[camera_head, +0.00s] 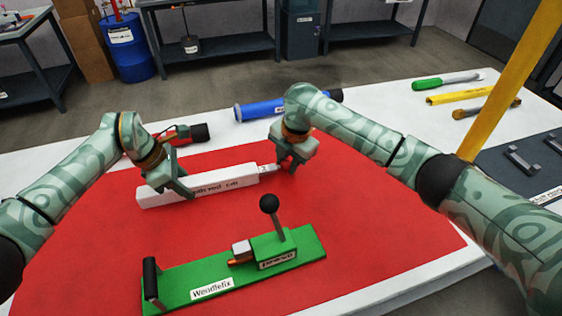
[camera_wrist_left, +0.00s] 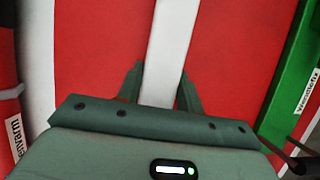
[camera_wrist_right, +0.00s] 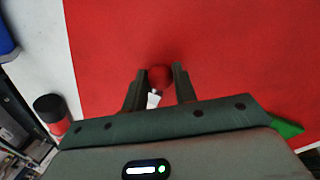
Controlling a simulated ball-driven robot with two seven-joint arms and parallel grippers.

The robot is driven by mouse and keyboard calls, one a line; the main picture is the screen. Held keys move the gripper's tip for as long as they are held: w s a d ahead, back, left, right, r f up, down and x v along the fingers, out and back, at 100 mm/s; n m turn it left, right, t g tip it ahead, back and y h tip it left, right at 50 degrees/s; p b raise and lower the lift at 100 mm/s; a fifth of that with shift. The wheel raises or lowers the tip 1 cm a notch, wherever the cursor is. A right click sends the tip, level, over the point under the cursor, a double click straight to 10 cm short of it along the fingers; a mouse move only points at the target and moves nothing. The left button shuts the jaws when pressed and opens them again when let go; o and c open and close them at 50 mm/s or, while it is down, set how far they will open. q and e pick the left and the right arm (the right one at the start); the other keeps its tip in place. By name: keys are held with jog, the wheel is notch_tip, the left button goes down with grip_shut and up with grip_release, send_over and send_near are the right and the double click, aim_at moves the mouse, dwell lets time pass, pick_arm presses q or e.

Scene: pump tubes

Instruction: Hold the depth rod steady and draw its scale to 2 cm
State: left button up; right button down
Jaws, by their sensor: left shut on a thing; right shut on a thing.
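The depth rod (camera_head: 222,181) is a long white bar with dark lettering, lying across the red mat. Its thinner scale (camera_head: 265,169) sticks out of the right end, with a small mark too small to read. My left gripper (camera_head: 178,190) is shut around the bar left of its middle; the white bar (camera_wrist_left: 172,50) runs between its fingers in the left wrist view. My right gripper (camera_head: 286,168) is shut at the scale's outer end. In the right wrist view its fingers hold a red knob (camera_wrist_right: 160,77), with a bit of white scale below it.
A green Wendlefix fixture (camera_head: 212,289) with an upright black-knobbed lever stands on the red mat (camera_head: 370,230) in front. A red and black tool (camera_head: 198,133) and a blue tube (camera_head: 262,109) lie behind. Several hand tools lie at the back right. The mat's right side is clear.

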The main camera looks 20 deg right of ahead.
jog(key=c, duration=1.1)
grip_release()
jog(key=shift+a, duration=0.2)
jog(key=shift+r, duration=0.1)
notch_tip(320, 180, up, 12)
jog(key=s+d, duration=0.1)
jog(key=s, duration=0.1)
jog(key=shift+d+f, duration=0.2)
pick_arm(q)
jog(key=o, duration=1.3)
jog(key=shift+r, duration=0.1)
